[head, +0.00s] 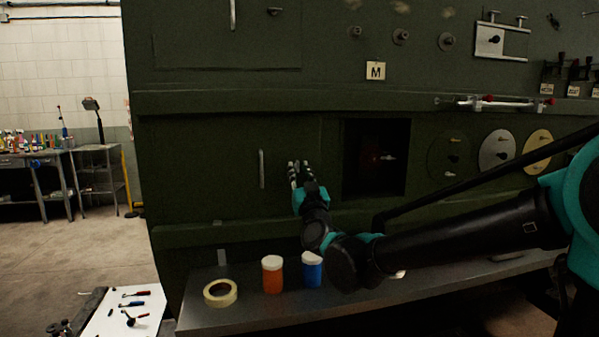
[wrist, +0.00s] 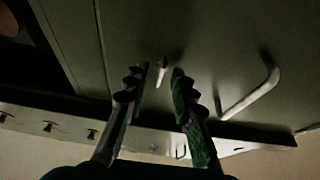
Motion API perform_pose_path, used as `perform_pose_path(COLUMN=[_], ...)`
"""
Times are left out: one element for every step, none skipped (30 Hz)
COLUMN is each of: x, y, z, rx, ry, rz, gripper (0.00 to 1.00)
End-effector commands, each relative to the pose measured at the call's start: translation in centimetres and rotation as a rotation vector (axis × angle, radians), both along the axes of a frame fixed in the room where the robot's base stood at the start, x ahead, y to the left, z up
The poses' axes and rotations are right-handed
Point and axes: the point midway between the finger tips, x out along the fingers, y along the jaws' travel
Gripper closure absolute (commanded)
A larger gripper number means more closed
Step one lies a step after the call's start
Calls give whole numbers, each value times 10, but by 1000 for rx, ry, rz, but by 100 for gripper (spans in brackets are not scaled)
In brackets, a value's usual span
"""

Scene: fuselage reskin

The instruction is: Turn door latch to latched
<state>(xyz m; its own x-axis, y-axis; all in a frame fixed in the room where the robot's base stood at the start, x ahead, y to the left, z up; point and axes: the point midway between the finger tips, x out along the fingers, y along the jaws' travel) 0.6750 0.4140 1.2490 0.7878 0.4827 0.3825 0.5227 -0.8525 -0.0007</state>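The green door (head: 230,150) in the lower fuselage wall looks flush with the wall and carries a vertical bar handle (head: 261,169). In the wrist view the handle (wrist: 250,95) is right of my gripper. A small pale metal latch (wrist: 162,72) stands out from the door between my fingertips. My gripper (head: 297,170) is at the door, right of the handle; in the wrist view its fingers (wrist: 159,76) are apart, one on each side of the latch. Gaps seem to show between fingers and latch; contact is not clear. The latch is hidden behind my gripper in the head view.
A dark square opening (head: 375,158) lies right of the gripper. A grey shelf (head: 350,302) below holds a tape roll (head: 220,293), an orange jar (head: 272,275) and a blue jar (head: 312,271). Round discs (head: 497,150) and a ledge (head: 300,101) are on the wall.

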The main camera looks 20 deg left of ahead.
Motion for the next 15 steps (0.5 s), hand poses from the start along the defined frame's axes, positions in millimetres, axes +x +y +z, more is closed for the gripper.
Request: perform_pose_path(x=[0, 0, 0, 0, 0, 0, 0, 0, 0, 0, 0, 0, 0, 0, 0], y=[0, 0, 0, 0, 0, 0, 0, 0, 0, 0, 0, 0, 0, 0, 0], z=[0, 0, 0, 0, 0, 0, 0, 0, 0, 0, 0, 0, 0, 0, 0], rx=[0, 0, 0, 0, 0, 0, 0, 0, 0, 0, -1, 0, 0, 0, -1], ry=[0, 0, 0, 0, 0, 0, 0, 0, 0, 0, 0, 0, 0, 0, 0], rz=[0, 0, 0, 0, 0, 0, 0, 0, 0, 0, 0, 0, 0, 0, 0], gripper=[75, 75, 75, 75, 75, 79, 82, 86, 91, 95, 99, 100, 100, 100, 100])
